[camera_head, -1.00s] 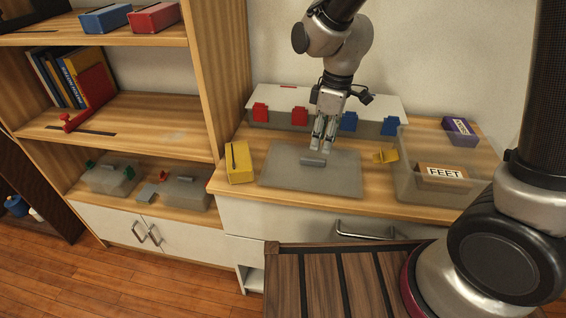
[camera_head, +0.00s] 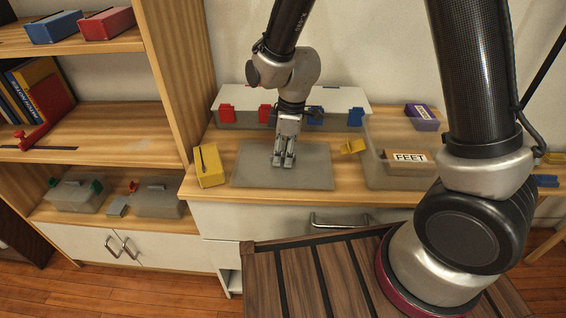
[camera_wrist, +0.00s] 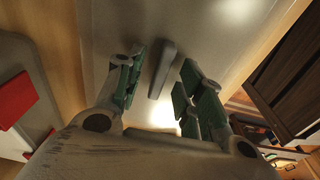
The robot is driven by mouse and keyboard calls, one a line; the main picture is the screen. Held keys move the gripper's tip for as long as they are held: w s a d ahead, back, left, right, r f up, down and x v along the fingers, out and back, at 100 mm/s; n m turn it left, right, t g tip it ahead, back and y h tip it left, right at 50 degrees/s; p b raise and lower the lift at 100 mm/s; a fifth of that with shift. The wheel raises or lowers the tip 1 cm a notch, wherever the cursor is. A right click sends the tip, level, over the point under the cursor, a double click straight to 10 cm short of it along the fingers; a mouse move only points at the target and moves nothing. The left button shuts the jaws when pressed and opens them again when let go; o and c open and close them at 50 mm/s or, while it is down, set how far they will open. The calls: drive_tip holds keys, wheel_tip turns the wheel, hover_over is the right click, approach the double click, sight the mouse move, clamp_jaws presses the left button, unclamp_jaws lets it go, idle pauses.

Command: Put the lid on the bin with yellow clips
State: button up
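The lid (camera_head: 312,176) is a flat grey panel lying on the wooden counter. Its raised handle (camera_wrist: 163,70) shows in the wrist view. My gripper (camera_head: 283,161) is over the lid's middle, pointing down. In the wrist view the fingers (camera_wrist: 160,85) are apart with the handle between them and gaps beside it. Contact is not visible. The translucent bin (camera_head: 378,180) with a yellow clip (camera_head: 353,147) stands to the right of the lid, open at the top. A FEET card (camera_head: 408,157) is in or on it.
A lidded bin (camera_head: 345,98) with red and blue clips stands behind the lid. A yellow box (camera_head: 209,166) is left of the lid, and a purple box (camera_head: 422,117) is behind the open bin. Shelves (camera_head: 90,115) stand at left.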

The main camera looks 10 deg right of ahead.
clamp_jaws()
drive_tip(key=shift+r, duration=0.1)
